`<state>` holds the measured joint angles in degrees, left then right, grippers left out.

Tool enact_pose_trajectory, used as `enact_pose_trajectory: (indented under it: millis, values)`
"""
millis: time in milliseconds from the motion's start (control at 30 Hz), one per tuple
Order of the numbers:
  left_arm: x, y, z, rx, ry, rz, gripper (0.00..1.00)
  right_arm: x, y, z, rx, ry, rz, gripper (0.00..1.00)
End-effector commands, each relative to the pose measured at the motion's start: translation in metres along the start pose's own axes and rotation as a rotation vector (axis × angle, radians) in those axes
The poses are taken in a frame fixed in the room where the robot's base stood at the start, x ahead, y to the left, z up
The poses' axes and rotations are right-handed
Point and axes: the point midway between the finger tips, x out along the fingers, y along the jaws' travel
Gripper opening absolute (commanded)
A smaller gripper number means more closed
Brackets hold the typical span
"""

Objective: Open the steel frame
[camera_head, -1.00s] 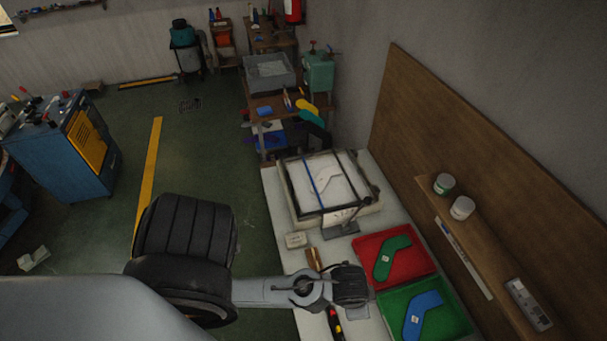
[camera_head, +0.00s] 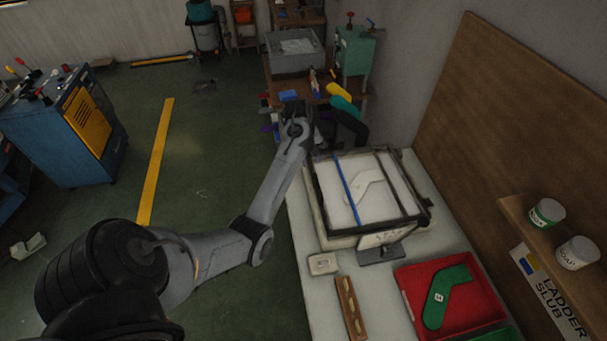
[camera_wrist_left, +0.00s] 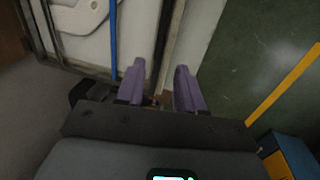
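The steel frame (camera_head: 390,184) is a dark rectangle lying flat over a white board on the bench in the head view. A blue strip (camera_head: 346,186) crosses it, and a pale bent shape lies under it. In the left wrist view part of the frame (camera_wrist_left: 163,35) and the blue strip (camera_wrist_left: 113,35) show at the upper left. My left gripper (camera_head: 295,112) is beside the frame's far left corner. In the left wrist view its purple fingers (camera_wrist_left: 160,68) are apart with nothing held. They look clear of the frame. My right gripper is out of view.
A red tray (camera_head: 490,303) with a green bent piece, a brown block (camera_head: 350,310) and a small pale box (camera_head: 322,264) sit nearer on the bench. A shelf with two jars (camera_head: 547,213) is at right. Floor left of the bench is open.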

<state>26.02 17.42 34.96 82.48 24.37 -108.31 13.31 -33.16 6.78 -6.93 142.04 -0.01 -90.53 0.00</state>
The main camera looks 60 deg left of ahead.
Motion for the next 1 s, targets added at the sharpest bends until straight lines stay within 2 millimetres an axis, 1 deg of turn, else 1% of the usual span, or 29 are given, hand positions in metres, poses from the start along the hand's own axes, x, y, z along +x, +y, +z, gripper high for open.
enact_pose_trajectory:
  millis: [167, 400, 600, 800, 1000]
  values:
    - [0.024, 0.000, 0.001, 0.001, -0.003, -0.001, 0.37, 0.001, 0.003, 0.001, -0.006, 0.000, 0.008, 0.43]
    - [0.064, 0.000, 0.001, 0.002, -0.002, -0.002, 0.37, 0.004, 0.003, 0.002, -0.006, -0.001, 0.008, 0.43]
    - [0.088, 0.000, 0.001, 0.004, -0.001, -0.001, 0.37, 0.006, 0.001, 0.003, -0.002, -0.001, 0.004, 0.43]
    - [0.099, 0.000, 0.001, 0.004, 0.001, -0.001, 0.37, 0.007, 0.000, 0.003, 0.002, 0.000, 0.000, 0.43]
    - [0.100, 0.000, 0.001, 0.004, 0.002, -0.001, 0.37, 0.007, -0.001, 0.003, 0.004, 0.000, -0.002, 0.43]
